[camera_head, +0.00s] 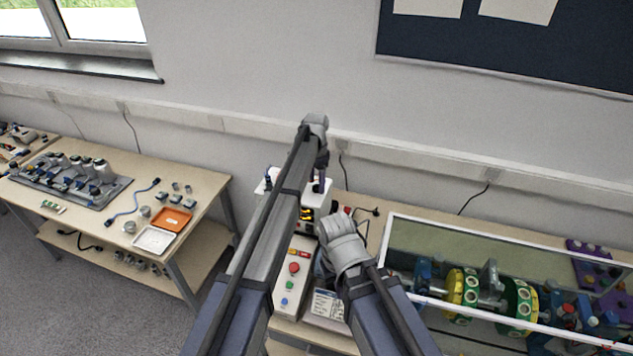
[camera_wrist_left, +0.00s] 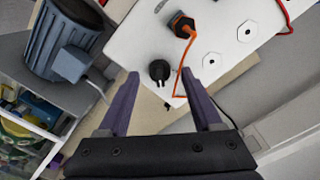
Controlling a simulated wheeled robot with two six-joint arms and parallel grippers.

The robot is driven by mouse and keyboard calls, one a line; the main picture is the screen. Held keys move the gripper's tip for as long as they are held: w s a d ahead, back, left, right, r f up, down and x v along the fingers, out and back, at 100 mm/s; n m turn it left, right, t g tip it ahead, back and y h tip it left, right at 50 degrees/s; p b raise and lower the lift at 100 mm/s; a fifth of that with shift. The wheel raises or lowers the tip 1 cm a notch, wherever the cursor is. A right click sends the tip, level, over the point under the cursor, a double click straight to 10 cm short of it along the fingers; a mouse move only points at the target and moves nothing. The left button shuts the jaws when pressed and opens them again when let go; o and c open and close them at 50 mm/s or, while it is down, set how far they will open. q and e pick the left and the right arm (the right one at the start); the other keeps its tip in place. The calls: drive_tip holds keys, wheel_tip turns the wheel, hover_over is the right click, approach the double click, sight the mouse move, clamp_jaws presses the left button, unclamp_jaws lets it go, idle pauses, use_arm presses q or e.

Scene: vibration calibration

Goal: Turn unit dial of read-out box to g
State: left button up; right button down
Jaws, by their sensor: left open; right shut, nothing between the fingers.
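The read-out box (camera_head: 318,188) stands on the bench behind my arms, partly hidden by them, with a lit display (camera_head: 307,214) on its front. In the left wrist view its white top (camera_wrist_left: 135,45) carries a black dial (camera_wrist_left: 159,69). My left gripper (camera_head: 320,186) points down over the box. In the left wrist view its open fingers (camera_wrist_left: 158,76) lie on either side of the dial; I cannot tell whether they touch it. The dial's setting is unreadable. My right gripper (camera_head: 338,236) is lower, in front of the box; its fingers are hidden behind its wrist.
A grey ribbed cylinder (camera_wrist_left: 62,38) stands beside the box. A button box (camera_head: 293,268) is in front, and a glass-covered rotor rig (camera_head: 480,290) is at right. A side table (camera_head: 190,180) holds trays.

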sight(317, 185)
use_arm(q)
wheel_tip(317, 185, up, 7)
drive_tip(key=p, duration=0.6)
drive_tip(key=shift+r+p, duration=0.1)
drive_tip(key=shift+p, duration=0.25)
drive_tip(key=s+a+n, duration=0.4)
drive_tip(key=s+a, duration=0.2)
drive_tip(key=s, duration=0.6)
drive_tip(key=s+a+n, duration=0.4)
drive_tip(key=s+a, duration=0.1)
drive_tip(key=s, duration=0.7)
drive_tip(key=s+a+n, duration=0.4)
drive_tip(key=s+a, duration=0.2)
drive_tip(key=s, duration=0.6)
drive_tip(key=s+d+f+m+b, duration=0.1)
drive_tip(key=d+f+b, duration=0.2)
drive_tip(key=f+b, duration=0.4)
drive_tip(key=s+d+f+m+b, duration=0.1)
drive_tip(key=d+f+b, duration=0.3)
drive_tip(key=f+b, duration=0.3)
drive_tip(key=s+d+f+m+y+b, duration=0.1)
drive_tip(key=d+f+b, duration=0.3)
drive_tip(key=f+b, duration=0.4)
drive_tip(key=shift+s+m, duration=0.5)
drive_tip(key=shift+s, duration=0.05)
